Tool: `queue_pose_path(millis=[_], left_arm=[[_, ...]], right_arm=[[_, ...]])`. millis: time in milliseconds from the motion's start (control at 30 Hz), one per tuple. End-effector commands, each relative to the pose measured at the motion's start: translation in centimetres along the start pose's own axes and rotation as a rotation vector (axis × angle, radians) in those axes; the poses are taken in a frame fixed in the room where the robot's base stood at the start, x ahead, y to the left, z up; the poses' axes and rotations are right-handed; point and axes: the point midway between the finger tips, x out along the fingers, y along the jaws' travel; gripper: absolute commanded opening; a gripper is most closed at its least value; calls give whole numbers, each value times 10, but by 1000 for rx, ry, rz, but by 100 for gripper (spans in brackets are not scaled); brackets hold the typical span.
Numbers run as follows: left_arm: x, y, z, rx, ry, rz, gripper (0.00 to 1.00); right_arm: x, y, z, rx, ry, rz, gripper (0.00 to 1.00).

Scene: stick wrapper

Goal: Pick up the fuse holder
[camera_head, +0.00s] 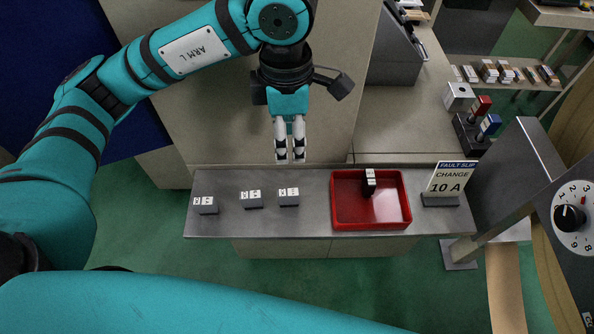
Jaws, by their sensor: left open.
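Three small grey blocks with white labelled tops stand in a row on the narrow grey bench: the left block (207,205), the middle block (251,199) and the right block (289,196). A small black-and-white block (369,182) stands in the red tray (349,223), near its back wall. The labels are too small to read, and I cannot tell which block is the fuse holder. My left gripper (290,151) points down behind the bench's back edge, beyond the right block. It is open and empty, its white fingers narrowly apart. My right gripper is not in view.
A slip reading "CHANGE 10 A" (446,183) stands right of the tray. A grey panel with a dial (570,217) is at the far right. Red and blue handles (485,117) stand behind the slip. Bare bench lies around the three blocks.

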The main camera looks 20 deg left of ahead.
Motion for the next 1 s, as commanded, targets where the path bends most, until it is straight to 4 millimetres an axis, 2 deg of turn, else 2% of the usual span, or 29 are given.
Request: queue_pose_path(millis=[67,133,300,433,567,800,1000], left_arm=[[6,0,-1,0,6,-1,46],[17,-1,-2,1,8,-4,46],[54,-2,-2,1,7,-7,46],[82,-2,-2,0,6,-6,46],[104,-1,-2,0,6,-4,46],[123,0,-2,1,5,0,46],[148,-1,-5,-1,8,-5,46]], right_arm=[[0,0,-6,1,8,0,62],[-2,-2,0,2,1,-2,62],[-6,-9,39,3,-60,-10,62],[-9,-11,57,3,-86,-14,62],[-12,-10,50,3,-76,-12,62],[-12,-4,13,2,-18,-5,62],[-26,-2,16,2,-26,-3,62]])
